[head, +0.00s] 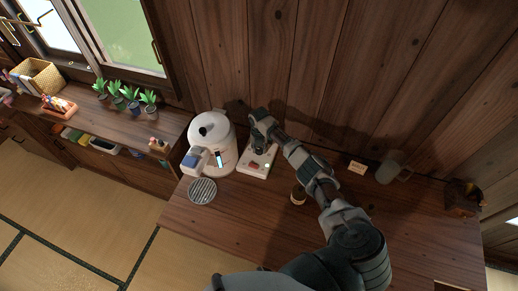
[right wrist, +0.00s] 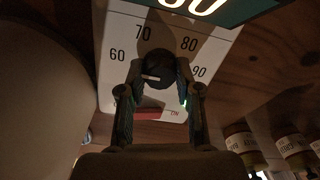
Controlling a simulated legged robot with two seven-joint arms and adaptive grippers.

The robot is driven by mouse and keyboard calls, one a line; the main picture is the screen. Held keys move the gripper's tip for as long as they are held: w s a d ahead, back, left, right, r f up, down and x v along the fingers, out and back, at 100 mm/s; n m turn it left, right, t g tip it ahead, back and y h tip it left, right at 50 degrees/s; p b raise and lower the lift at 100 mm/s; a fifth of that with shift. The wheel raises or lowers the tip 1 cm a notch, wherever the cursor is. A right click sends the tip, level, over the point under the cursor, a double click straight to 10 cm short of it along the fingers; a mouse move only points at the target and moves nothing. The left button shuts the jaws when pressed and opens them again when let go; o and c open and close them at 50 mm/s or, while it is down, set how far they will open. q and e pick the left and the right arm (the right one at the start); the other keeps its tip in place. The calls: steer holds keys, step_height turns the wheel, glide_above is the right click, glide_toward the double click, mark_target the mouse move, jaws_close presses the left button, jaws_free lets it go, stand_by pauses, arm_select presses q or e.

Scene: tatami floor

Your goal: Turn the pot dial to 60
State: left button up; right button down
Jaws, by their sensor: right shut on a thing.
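The pot (head: 210,135) is a white kettle-like vessel on the wooden counter. Beside it lies a pale control panel (head: 257,165), which fills the middle of the right wrist view (right wrist: 112,85). The round black dial (right wrist: 158,66) sits on this panel, with 60, 70, 80 and 90 printed around it. A short white mark shows on the dial; I cannot tell exactly which number it points to. My right gripper (right wrist: 159,74) is shut on the dial, one finger on each side. In the head view my right gripper (head: 260,141) hides the dial. My left gripper is not in view.
A round grille (head: 202,191) lies in front of the pot. A small jar (head: 298,196) stands near my right arm. A card (head: 357,167), a glass mug (head: 391,168) and a wooden box (head: 463,198) stand further right. A plank wall (head: 330,60) rises behind.

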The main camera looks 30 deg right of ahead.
mark_target(260, 148)
steer(key=c, duration=0.8)
jaws_free()
steer(key=shift+w+d+r, duration=0.1)
steer(key=shift+w+r, duration=0.1)
steer(key=shift+w, duration=0.05)
steer(key=shift+f, duration=0.15)
steer(key=shift+s, duration=0.1)
step_height(260, 148, up, 12)
steer(key=shift+d+f, duration=0.1)
steer(key=shift+f, duration=0.05)
